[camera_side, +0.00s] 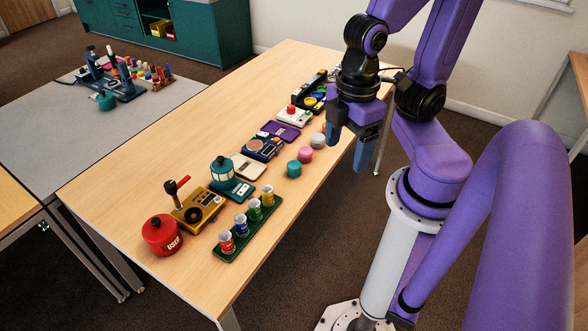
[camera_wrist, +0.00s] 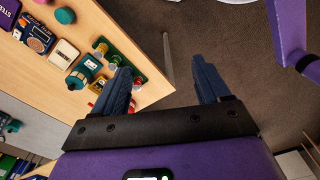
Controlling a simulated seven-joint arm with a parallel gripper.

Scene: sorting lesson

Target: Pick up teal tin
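The teal tin (camera_side: 294,169) is a short round cylinder standing on the wooden table (camera_side: 135,165). It is in a row with a pink tin (camera_side: 305,155) and a pale grey tin (camera_side: 318,141), close to the table's right edge. In the wrist view the teal tin (camera_wrist: 64,15) shows at the upper left, well away from between my fingers. My gripper (camera_side: 347,157) is open and empty, to the right of the tins and apart from them, raised by the table's edge.
A green tray (camera_side: 230,256) with several coloured cups stands near the table's front. A blue radio-like box (camera_side: 262,148) sits left of the tins.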

